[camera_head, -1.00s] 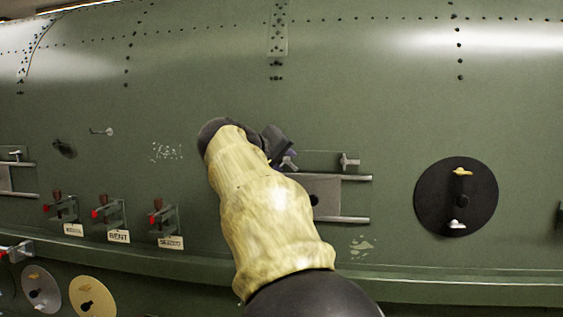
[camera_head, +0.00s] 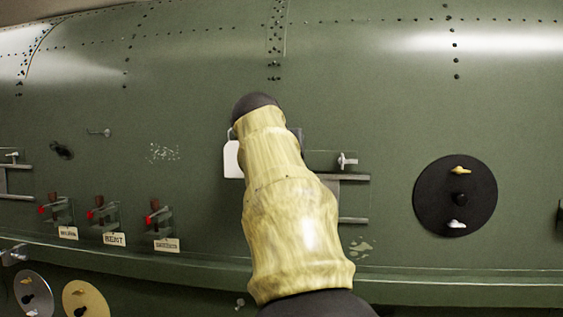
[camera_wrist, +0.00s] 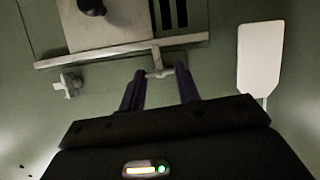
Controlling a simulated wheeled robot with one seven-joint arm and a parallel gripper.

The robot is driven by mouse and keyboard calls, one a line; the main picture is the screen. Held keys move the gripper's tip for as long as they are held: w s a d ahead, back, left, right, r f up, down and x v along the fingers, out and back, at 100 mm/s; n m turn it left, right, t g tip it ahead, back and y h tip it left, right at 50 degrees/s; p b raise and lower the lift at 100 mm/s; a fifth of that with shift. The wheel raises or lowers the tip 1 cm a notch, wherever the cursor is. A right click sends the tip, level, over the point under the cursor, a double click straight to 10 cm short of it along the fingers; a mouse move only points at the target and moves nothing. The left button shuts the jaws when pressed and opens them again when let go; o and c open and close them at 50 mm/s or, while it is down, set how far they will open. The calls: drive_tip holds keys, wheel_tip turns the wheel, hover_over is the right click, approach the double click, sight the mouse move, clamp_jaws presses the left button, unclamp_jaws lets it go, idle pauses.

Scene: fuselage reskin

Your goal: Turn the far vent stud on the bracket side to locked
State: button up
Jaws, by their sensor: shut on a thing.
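My gripper (camera_wrist: 160,70) shows in the wrist view with its two dark fingers on either side of a small pale vent stud (camera_wrist: 157,60). The fingers are shut on the stud's crossbar; the stem points up toward the rail. A second pale stud (camera_wrist: 68,85) is apart from the fingers to the left; in the head view it (camera_head: 347,160) is right of my arm. The vent panel (camera_wrist: 110,25) with its rail (camera_wrist: 100,55) lies above the fingers in the wrist view. In the head view my arm hides the gripper and the held stud.
A white tag (camera_wrist: 260,55) hangs beside the panel; it shows left of my arm in the head view (camera_head: 232,160). Labelled red-handled clamps (camera_head: 104,213) stick out at left. A black disc (camera_head: 455,196) with studs is at right. The skin above is clear.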

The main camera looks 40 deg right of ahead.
drive_tip(key=shift+f+m, duration=0.1)
drive_tip(key=shift+m, duration=0.2)
idle(0.4)
drive_tip(key=o, duration=0.7)
drive_tip(key=b+v, duration=0.3)
drive_tip(key=v, duration=1.4)
drive_tip(key=shift+s+r, duration=0.2)
drive_tip(key=shift+s, duration=0.05)
drive_tip(key=shift+d, duration=0.1)
